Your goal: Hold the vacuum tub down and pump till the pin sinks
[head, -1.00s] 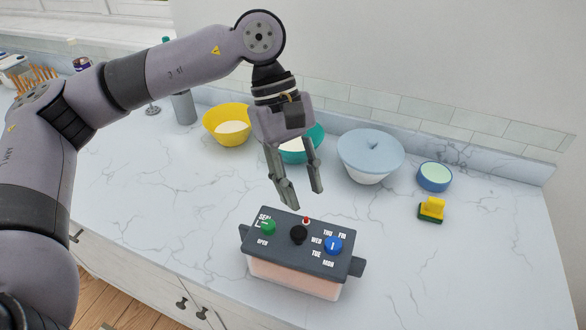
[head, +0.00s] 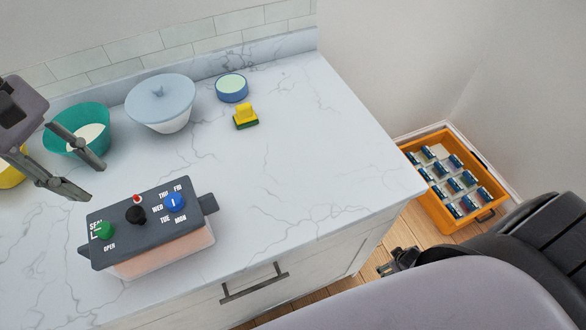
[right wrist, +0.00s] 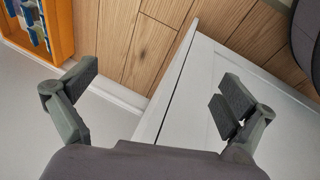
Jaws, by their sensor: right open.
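The vacuum tub (head: 165,252) stands on the counter at lower left in the head view, with a dark lid and a pinkish clear body. Its lid bears a green dial (head: 103,230) by "OPEN", a black pump knob (head: 135,215), a blue day dial (head: 174,202) and a red-topped pin (head: 137,198) showing behind the knob. My left gripper (head: 95,183) is open and empty, seen at the left edge above and behind the lid, apparently not touching it. My right gripper (right wrist: 152,88) is open and empty in the right wrist view, away from the tub, over the floor beside the cabinet.
Behind the tub are a teal bowl (head: 92,117), a lidded bowl (head: 160,100), a small blue round container (head: 232,88) and a yellow-green sponge (head: 246,118). The counter right of the tub is clear. An orange crate (head: 432,209) with several packs sits on the floor at right.

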